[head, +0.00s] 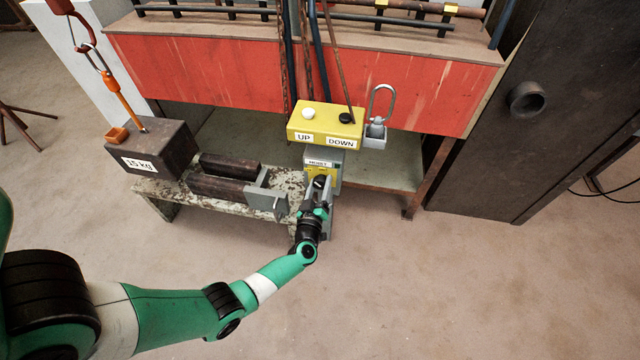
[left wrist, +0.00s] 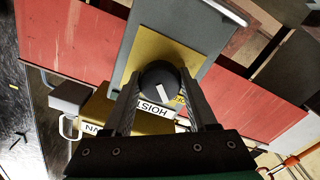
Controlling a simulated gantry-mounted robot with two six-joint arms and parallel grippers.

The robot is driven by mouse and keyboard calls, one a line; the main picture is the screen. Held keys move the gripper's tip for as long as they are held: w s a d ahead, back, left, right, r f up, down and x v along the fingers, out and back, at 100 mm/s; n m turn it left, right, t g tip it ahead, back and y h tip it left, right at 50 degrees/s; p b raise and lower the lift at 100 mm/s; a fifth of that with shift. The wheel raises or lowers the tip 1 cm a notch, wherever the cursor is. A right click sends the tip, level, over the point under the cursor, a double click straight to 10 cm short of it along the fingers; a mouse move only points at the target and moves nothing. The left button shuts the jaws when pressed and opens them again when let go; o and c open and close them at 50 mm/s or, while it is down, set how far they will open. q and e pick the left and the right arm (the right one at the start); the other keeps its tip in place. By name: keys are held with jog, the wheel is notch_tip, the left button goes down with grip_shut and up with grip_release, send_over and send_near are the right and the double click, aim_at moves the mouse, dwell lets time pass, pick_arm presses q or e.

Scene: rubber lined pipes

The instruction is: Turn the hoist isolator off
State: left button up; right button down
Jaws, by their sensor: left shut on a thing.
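The hoist isolator (head: 338,162) is a grey box with a yellow front plate, just below the yellow UP/DOWN pendant box (head: 350,122). The pointer sits slightly slanted there. My left gripper (head: 320,183) is at the isolator's front. In the left wrist view its two fingers (left wrist: 160,84) lie on either side of the knob, shut on it. My right gripper is in neither view.
A dark block marked 15 kg (head: 155,150) sits on a worn bench (head: 160,187) to the left, under an orange hook and chain (head: 120,90). The floor (head: 450,290) at front right is clear.

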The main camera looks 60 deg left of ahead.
pick_arm(q)
jog(key=n, duration=0.4)
jog(key=shift+n, duration=0.3)
jog(key=n, duration=0.4)
jog(key=shift+b, duration=0.4)
jog(key=shift+n, duration=0.3)
jog(key=o, duration=1.4)
jog(key=shift+c, duration=0.2)
jog(key=shift+d, duration=0.1)
jog(key=shift+s+d+r+p, duration=0.1)
jog(key=shift+s+d+p, duration=0.15)
jog(key=shift+d+p, duration=0.1)
jog(key=p+v, duration=0.4)
jog(key=v, duration=0.6)
jog(key=shift+s+d, duration=0.2)
jog(key=shift+d, duration=0.05)
